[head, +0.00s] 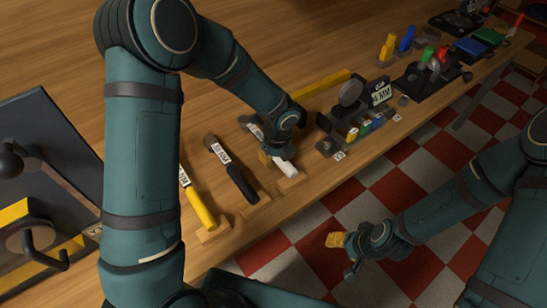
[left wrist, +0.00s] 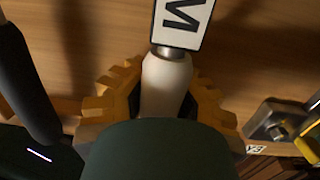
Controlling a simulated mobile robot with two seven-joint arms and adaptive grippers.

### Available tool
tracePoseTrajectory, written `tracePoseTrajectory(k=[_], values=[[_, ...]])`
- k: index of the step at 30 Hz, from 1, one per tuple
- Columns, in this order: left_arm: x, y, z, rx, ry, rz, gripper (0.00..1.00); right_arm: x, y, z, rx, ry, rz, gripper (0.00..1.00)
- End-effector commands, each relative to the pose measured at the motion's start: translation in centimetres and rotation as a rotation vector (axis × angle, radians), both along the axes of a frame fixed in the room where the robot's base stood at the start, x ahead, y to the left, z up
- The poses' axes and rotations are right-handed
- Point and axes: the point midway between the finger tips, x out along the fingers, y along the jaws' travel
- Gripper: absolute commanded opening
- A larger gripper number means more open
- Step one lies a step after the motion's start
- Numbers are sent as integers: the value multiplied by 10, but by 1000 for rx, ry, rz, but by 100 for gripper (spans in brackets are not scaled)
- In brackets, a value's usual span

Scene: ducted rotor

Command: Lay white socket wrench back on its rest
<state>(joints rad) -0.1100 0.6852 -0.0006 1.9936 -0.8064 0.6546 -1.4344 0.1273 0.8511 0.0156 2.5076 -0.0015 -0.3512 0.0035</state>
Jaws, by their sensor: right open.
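The white socket wrench has a white handle (head: 285,168) and a dark shaft with a white label. In the left wrist view its handle (left wrist: 166,85) runs between the yellow finger pads, with a large lettered label (left wrist: 182,22) beyond. My left gripper (head: 274,158) is shut on this handle. A wooden rest (head: 291,184) is at the handle's near end; whether the wrench touches it I cannot tell. My right gripper (head: 345,248) is open and empty, over the checkered floor in front of the bench.
A black-handled wrench (head: 242,184) and a yellow-handled one (head: 201,208) lie to the left on wooden rests. A dark stand with coloured pieces (head: 362,127) is to the right. A dark fixture (head: 50,150) stands at far left.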

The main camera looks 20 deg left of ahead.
Motion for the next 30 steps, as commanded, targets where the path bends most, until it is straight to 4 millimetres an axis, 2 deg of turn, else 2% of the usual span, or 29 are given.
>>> tracePoseTrajectory(k=[14, 15, 17, 18, 30], values=[[0, 0, -6, 0, -1, 0, 0, 0, 0, -4, 0, 0, 0, 56], [0, 0, -6, 0, -1, 0, 4, 0, 0, -4, 0, 0, 0, 56], [0, 0, -6, -1, -1, 0, 25, 0, 0, -4, 0, 0, 0, 56], [0, 0, -6, -1, -1, 0, 39, 0, 0, -4, 0, 0, 0, 56], [0, 0, -2, -1, -1, 1, 40, 0, 0, -4, 0, 0, 0, 56]])
